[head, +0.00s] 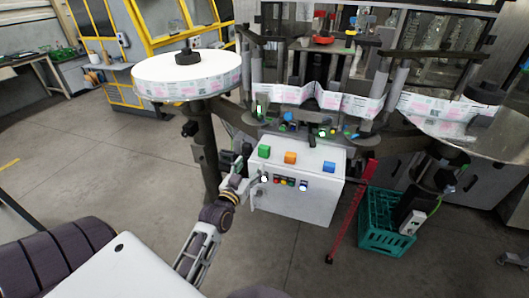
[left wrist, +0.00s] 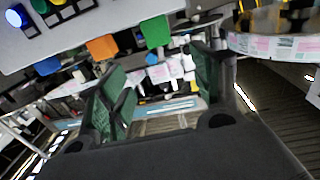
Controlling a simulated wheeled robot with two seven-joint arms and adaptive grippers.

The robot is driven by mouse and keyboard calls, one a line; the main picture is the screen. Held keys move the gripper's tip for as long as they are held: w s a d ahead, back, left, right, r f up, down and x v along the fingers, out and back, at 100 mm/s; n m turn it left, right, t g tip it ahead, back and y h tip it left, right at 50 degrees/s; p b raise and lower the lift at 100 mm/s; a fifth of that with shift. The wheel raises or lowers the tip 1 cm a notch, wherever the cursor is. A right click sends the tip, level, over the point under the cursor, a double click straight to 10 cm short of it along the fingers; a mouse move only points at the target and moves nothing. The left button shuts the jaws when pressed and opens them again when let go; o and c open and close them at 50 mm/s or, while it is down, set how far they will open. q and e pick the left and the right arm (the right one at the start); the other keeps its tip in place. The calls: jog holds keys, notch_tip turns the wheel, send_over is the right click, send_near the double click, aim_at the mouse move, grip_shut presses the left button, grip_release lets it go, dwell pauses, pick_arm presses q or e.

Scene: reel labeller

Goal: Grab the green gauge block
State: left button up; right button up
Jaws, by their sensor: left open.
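The green gauge block (head: 264,151) sits on top of the white control box (head: 290,200), near its left end. An orange block (head: 290,157) and a blue block (head: 328,167) stand in a row to its right. My left gripper (head: 238,164) is at the left side of the box, close to the green block and apart from it. In the left wrist view, the open, empty fingers (left wrist: 158,68) point toward the green block (left wrist: 155,31), which shows just beyond and between them. My right gripper is not in view.
The box front carries several buttons (head: 284,182). A label reel (head: 188,68) stands left of the box and another (head: 455,118) to the right. A red bar (head: 351,212) and a teal crate (head: 387,238) stand right of the box. Labeller rollers are behind it.

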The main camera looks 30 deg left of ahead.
aim_at(260, 153)
pick_arm(q)
jog(key=shift+w, duration=0.15)
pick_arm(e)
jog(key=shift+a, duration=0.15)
pick_arm(q)
jog(key=shift+w+a+f+p, duration=0.15)
jog(key=shift+w+a, duration=0.1)
jog(key=shift+w, duration=1.1)
jog(key=shift+w+a+r+p, duration=0.1)
jog(key=shift+w+a, duration=0.15)
jog(key=shift+w, duration=1.15)
jog(key=shift+w+a+f+p, duration=0.15)
jog(key=shift+w+a, duration=0.1)
jog(key=shift+w, duration=1.1)
jog(key=shift+r, duration=0.1)
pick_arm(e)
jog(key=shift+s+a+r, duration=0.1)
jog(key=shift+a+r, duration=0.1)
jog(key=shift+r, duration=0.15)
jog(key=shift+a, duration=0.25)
pick_arm(q)
jog(key=shift+w, duration=0.1)
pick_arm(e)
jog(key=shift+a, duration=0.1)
